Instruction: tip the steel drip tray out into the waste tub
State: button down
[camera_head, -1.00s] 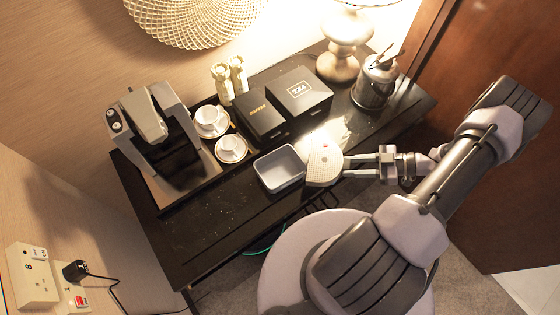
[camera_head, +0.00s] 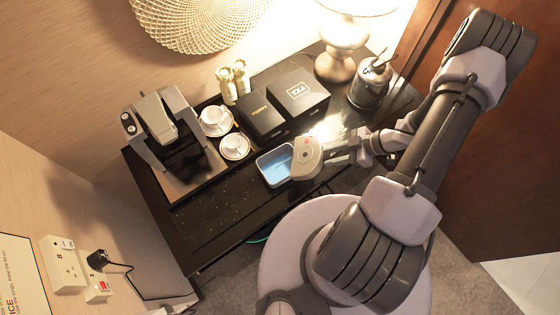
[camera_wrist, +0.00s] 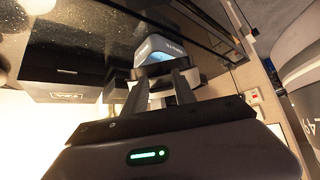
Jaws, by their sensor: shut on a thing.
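My gripper (camera_head: 326,155) is shut on the steel drip tray (camera_head: 307,160), a small rounded tray with a pale face and a small red mark. The tray is tilted at the right edge of the waste tub (camera_head: 266,180), a grey rectangular tub on the dark counter. Blue liquid (camera_head: 274,164) shows inside the tub. In the wrist view my gripper's fingers (camera_wrist: 163,90) reach to the tray (camera_wrist: 167,72), with the tub (camera_wrist: 150,46) just beyond it. Whether any liquid is left in the tray is hidden.
A coffee machine (camera_head: 160,124) stands at the left of the counter (camera_head: 205,228). White cups on saucers (camera_head: 235,147) and black boxes (camera_head: 298,94) stand behind the tub. A kettle (camera_head: 369,86) and lamp (camera_head: 336,62) stand at the back right. The counter's front left is clear.

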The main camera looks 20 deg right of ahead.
jog(key=shift+w+a+r+g+h, duration=0.15)
jog(key=shift+w+a+g+h, duration=0.2)
jog(key=shift+a+h, duration=0.25)
